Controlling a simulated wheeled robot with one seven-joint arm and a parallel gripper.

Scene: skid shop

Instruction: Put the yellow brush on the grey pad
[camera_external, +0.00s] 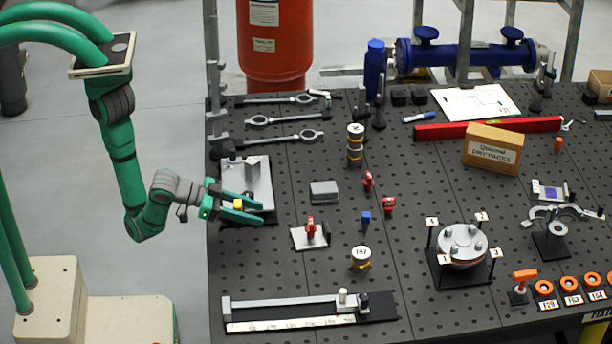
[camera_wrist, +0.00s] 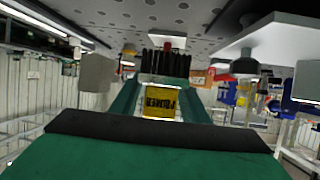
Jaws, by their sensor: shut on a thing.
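The yellow brush (camera_wrist: 161,103) is between the two green fingers of my gripper (camera_wrist: 160,100) in the wrist view, which looks upside down. Its yellow body carries dark lettering, and its black bristles (camera_wrist: 165,63) point away from me. In the external view my gripper (camera_external: 240,207) is shut on the brush at the table's left edge, beside a light metal plate; only a small yellow part of the brush (camera_external: 238,204) shows. The likely grey pad (camera_external: 323,191), a small flat grey block, lies to the right of my gripper, apart from it. Its top looks bare.
The light plate (camera_external: 262,180) with a metal block stands just behind my gripper. A white plate with a red valve (camera_external: 310,229) lies in front of the pad, and red pieces (camera_external: 368,181) stand to its right. A long ruler fixture (camera_external: 300,305) lies along the front.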

